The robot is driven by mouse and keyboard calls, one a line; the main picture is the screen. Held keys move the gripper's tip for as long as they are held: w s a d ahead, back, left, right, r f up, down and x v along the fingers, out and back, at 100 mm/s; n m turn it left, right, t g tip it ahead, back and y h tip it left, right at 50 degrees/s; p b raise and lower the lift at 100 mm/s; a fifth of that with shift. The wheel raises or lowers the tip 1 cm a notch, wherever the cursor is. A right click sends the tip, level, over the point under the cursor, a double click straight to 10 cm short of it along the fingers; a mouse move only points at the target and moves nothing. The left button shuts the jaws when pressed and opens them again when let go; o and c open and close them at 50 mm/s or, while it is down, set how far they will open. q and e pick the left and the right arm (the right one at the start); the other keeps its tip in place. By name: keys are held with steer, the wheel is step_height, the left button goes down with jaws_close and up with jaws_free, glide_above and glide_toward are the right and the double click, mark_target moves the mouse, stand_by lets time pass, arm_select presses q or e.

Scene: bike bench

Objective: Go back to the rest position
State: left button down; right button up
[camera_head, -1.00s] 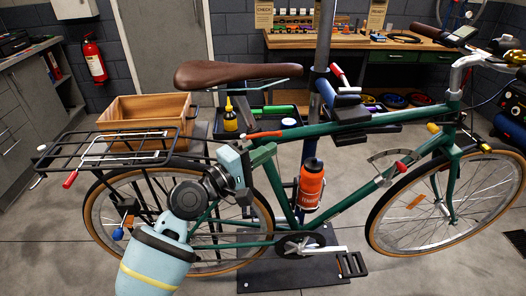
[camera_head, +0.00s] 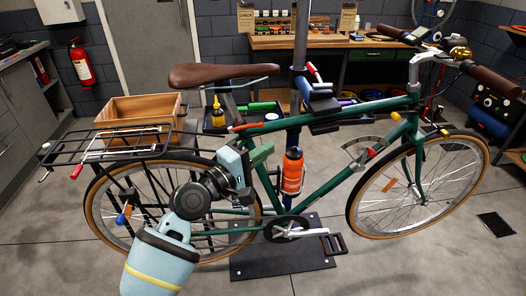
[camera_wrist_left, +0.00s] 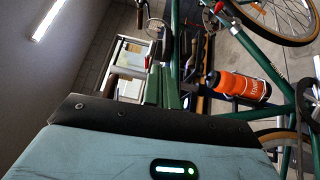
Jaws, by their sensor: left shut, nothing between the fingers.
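My left gripper (camera_head: 262,153) is in front of the green bike's seat tube, below the brown saddle (camera_head: 222,75). Its fingers are shut with nothing between them. My left arm comes up from the bottom of the head view. The green bike (camera_head: 338,178) is held on a stand, and I cannot tell whether the gripper touches its frame. In the left wrist view, the gripper's body fills the lower part and the bike shows beyond it. My right gripper is not in view.
An orange bottle (camera_head: 292,172) sits on the bike frame, close right of the gripper; it also shows in the left wrist view (camera_wrist_left: 238,87). A black rear rack (camera_head: 100,147) and a wooden crate (camera_head: 140,108) are to the left. Open floor (camera_head: 420,262) lies at the front right.

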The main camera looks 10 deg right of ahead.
arm_select(q)
steer(key=s+a+f+m+t+y, duration=0.1)
steer(key=s+a+f+y, duration=0.3)
steer(key=f, duration=0.5)
steer(key=s+a+f+y, duration=0.2)
steer(key=s+a+f, duration=0.3)
steer(key=a+f, duration=0.3)
steer(key=s+a+f+m+t+y, duration=0.15)
steer(key=s+a+f, duration=0.3)
steer(key=f, duration=0.55)
steer(key=s+a+f+m+g+y, duration=0.1)
steer(key=s+a+f+m+y, duration=0.1)
steer(key=s, duration=0.6)
steer(key=s+a+f+m+g+y, duration=0.1)
steer(key=s+a+f+m+y, duration=0.1)
steer(key=s+a+f, duration=0.3)
steer(key=s+a+f+m+g+y+p, duration=0.1)
steer(key=s+a+f+m+y, duration=0.1)
steer(key=s+a, duration=0.4)
steer(key=s+f, duration=0.1)
steer(key=s, duration=0.3)
steer(key=shift+s+a+f+g, duration=0.2)
steer(key=shift+s+a+g, duration=0.15)
steer(key=shift+s, duration=0.05)
steer(key=shift+y, duration=0.25)
